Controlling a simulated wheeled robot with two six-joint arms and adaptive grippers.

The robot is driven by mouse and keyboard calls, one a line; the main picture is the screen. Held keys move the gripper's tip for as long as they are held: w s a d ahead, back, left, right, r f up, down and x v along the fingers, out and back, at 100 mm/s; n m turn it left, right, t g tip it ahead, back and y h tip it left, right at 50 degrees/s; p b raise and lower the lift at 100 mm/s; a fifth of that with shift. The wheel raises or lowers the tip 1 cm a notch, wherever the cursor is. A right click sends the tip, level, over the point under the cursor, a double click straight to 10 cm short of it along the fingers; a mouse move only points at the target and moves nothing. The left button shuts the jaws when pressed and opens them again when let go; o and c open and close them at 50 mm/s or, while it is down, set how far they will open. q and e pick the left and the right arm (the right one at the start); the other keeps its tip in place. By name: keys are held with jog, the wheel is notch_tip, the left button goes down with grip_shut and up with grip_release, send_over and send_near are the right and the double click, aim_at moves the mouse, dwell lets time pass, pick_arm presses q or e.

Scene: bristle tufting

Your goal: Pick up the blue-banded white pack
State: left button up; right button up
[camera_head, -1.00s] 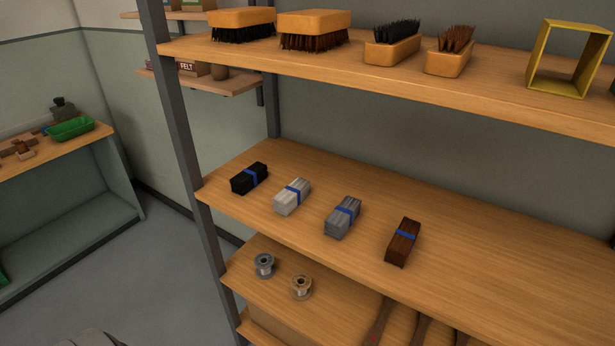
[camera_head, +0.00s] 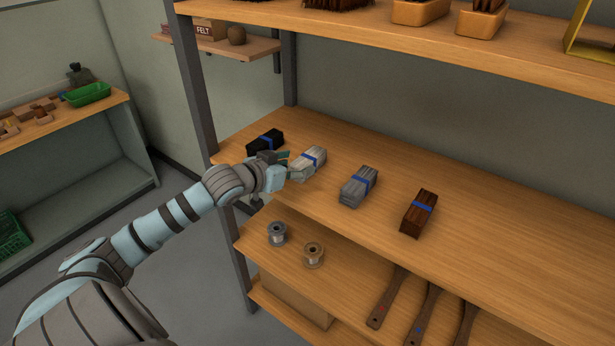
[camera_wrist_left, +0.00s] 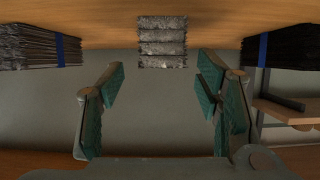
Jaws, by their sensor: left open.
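The blue-banded white pack (camera_head: 309,160) lies on the middle shelf, between a black pack (camera_head: 266,142) and a grey pack (camera_head: 358,187), both also blue-banded. My left gripper (camera_head: 284,166) is open at the left, near end of the white pack. In the left wrist view the white pack's end (camera_wrist_left: 162,42) shows centred above the gap between the open green-padded fingers (camera_wrist_left: 158,95). Its blue band is hidden there. I cannot tell whether a fingertip touches it. My right gripper is not in view.
A brown pack (camera_head: 419,213) lies further right on the middle shelf (camera_head: 500,240). Spools (camera_head: 278,234) and handles sit on the lower shelf. The upper shelf holds brushes. The shelf's right part is clear.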

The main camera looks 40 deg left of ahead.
aim_at(306, 158)
pick_arm(q)
jog(key=shift+w+d+f, duration=0.15)
jog(key=shift+w, duration=0.75)
jog(key=x, duration=0.5)
jog(key=shift+a, duration=0.3)
jog(key=shift+s+r, duration=0.1)
jog(key=shift+r, duration=0.15)
jog(key=c, duration=1.3)
